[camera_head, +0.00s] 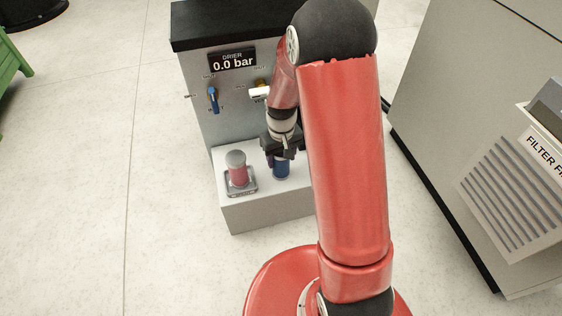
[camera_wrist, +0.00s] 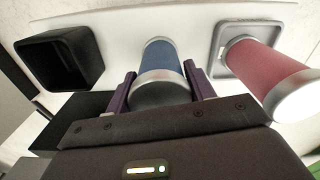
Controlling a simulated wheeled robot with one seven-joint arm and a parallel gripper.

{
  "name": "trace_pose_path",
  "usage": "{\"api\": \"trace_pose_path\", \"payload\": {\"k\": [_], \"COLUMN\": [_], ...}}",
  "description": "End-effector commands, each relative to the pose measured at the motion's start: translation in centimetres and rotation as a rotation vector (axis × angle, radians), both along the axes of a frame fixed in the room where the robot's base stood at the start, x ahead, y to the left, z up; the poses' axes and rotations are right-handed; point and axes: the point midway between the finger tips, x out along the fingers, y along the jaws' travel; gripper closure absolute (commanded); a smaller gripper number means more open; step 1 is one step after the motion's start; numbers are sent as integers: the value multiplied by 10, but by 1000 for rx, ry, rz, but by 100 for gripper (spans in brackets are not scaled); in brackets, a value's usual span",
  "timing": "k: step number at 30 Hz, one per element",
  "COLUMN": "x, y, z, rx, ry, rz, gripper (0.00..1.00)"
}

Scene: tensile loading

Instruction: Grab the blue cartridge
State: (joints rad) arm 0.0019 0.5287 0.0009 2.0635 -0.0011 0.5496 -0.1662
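The blue cartridge (camera_head: 281,169) stands upright on the light ledge of the drier unit, partly hidden by my gripper in the head view. In the wrist view, the blue cartridge (camera_wrist: 160,57) shows its silver end cap towards me. My gripper (camera_head: 280,157) is over its upper part from above. In the wrist view, the two fingers of my gripper (camera_wrist: 159,70) lie on either side of the cartridge. They look open, with only narrow gaps; whether either finger touches it is hard to tell.
A red cartridge (camera_head: 237,170) stands in a grey square holder (camera_head: 251,188) left of the blue one; it also shows in the wrist view (camera_wrist: 262,75). A black square empty holder (camera_wrist: 62,58) is on the other side. The drier panel (camera_head: 232,62) rises behind. A grey cabinet (camera_head: 440,110) stands right.

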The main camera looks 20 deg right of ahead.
Motion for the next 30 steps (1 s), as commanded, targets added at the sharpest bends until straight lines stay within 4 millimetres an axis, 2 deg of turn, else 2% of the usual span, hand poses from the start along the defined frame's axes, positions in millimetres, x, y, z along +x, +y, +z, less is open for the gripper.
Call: {"api": "trace_pose_path", "payload": {"k": [1,7,15,19,25,30], "x": [0,0,1,1,1,2], "y": [0,0,0,0,0,0], "z": [0,0,2,9,38,83], "rx": [0,0,0,0,0,0], "ry": [0,0,-2,-4,-6,-8], "rz": [0,0,0,0,0,0], "gripper": [53,80,81,81,81,81]}}
